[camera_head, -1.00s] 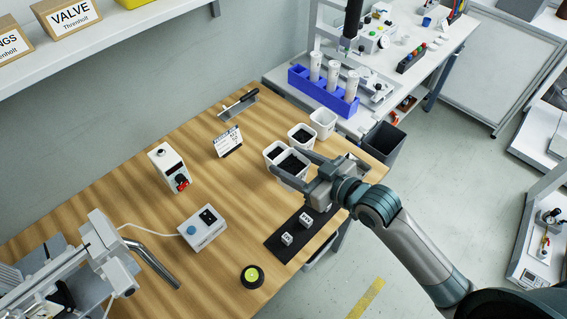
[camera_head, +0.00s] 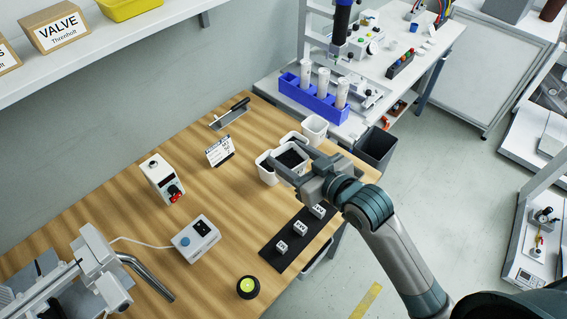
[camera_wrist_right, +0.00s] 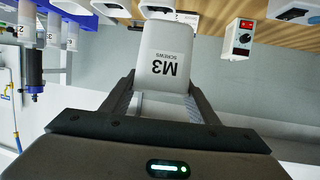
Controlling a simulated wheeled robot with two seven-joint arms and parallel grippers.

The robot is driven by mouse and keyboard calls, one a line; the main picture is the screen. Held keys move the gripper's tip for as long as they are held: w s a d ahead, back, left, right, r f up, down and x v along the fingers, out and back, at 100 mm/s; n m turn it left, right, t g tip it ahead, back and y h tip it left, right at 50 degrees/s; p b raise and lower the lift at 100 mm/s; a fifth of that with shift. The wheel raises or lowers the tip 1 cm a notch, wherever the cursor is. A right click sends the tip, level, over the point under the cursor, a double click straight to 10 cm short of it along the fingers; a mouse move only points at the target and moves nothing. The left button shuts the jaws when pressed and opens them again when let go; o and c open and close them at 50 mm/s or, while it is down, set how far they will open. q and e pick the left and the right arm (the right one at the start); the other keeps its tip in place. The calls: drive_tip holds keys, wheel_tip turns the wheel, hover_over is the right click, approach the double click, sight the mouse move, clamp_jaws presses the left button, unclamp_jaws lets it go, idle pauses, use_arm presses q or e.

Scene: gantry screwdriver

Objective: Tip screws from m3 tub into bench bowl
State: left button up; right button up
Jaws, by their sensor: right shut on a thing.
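My right gripper (camera_head: 303,172) is shut on a white tub with dark contents (camera_head: 291,159). In the right wrist view the tub (camera_wrist_right: 166,55) sits between the two fingers (camera_wrist_right: 165,98), and its label reads "M3 SCREWS", upside down in that picture. In the head view the tub looks upright, raised a little above the bench beside the other tubs. I cannot make out a bowl on the bench. My left gripper does not show.
More white tubs (camera_head: 266,170) (camera_head: 314,128) stand close around the held one. A blue rack (camera_head: 312,103) stands behind.

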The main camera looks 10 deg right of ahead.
drive_tip(key=d+r+m+t+h, duration=0.1)
drive_tip(key=d+r+m+h, duration=0.3)
drive_tip(key=d, duration=0.4)
drive_tip(key=shift+s+d+m+h, duration=0.25)
drive_tip(key=shift+m+h, duration=0.35)
drive_tip(key=shift+h, duration=0.6)
